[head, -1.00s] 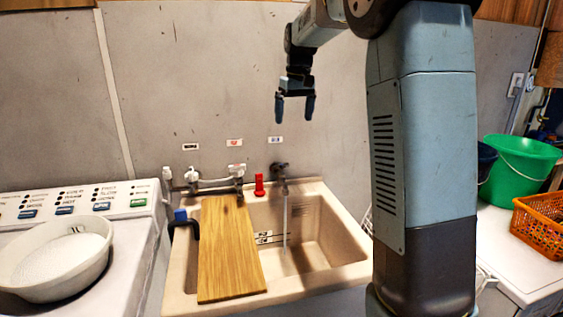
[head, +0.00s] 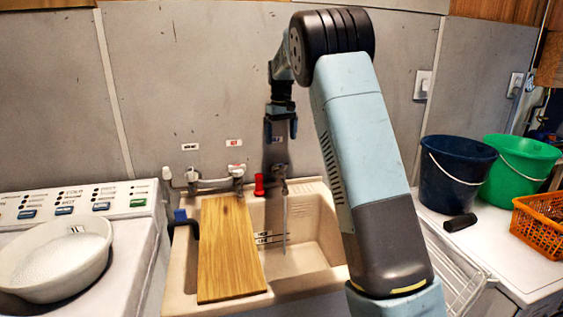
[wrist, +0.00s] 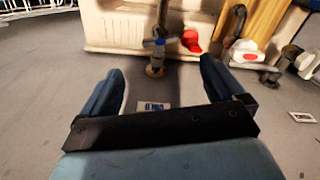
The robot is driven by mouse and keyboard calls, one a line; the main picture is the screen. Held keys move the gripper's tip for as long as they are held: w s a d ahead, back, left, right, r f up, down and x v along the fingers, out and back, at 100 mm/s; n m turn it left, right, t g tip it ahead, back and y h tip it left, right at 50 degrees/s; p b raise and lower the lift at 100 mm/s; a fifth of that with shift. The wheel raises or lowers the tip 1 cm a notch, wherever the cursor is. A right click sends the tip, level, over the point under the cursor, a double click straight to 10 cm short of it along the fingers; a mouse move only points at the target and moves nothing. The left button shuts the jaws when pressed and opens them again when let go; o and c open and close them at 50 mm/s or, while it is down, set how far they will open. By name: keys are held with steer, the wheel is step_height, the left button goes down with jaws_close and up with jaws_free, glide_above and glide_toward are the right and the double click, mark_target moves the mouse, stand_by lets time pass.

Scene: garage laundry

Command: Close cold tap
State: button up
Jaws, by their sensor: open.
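The cold tap (head: 279,172) is a dark tap on the wall above the right part of the sink, under a label. A thin stream of water (head: 285,222) falls from it into the basin. In the wrist view the tap (wrist: 155,58) lies between and beyond my fingers, with its blue label (wrist: 153,106) nearer. My gripper (head: 281,136) points down just above the tap in the head view. It is open and empty; its two fingers (wrist: 161,66) frame the tap in the wrist view. I cannot tell whether they touch it.
A red item (head: 259,185) stands just left of the cold tap. Another tap (head: 237,172) with a white-and-red handle is further left. A wooden board (head: 231,250) covers the left of the sink (head: 322,225). Blue (head: 455,178) and green (head: 520,172) buckets stand at right.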

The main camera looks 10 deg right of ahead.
mark_target(281, 164)
step_height(281, 164, down, 10)
steer(key=shift+f, duration=0.1)
stand_by(0.4)
steer(key=shift+c, duration=0.4)
steer(key=c, duration=1)
steer(key=shift+o, duration=0.2)
steer(key=shift+m, duration=1.8)
steer(key=o, duration=1)
steer(key=shift+o, duration=0.2)
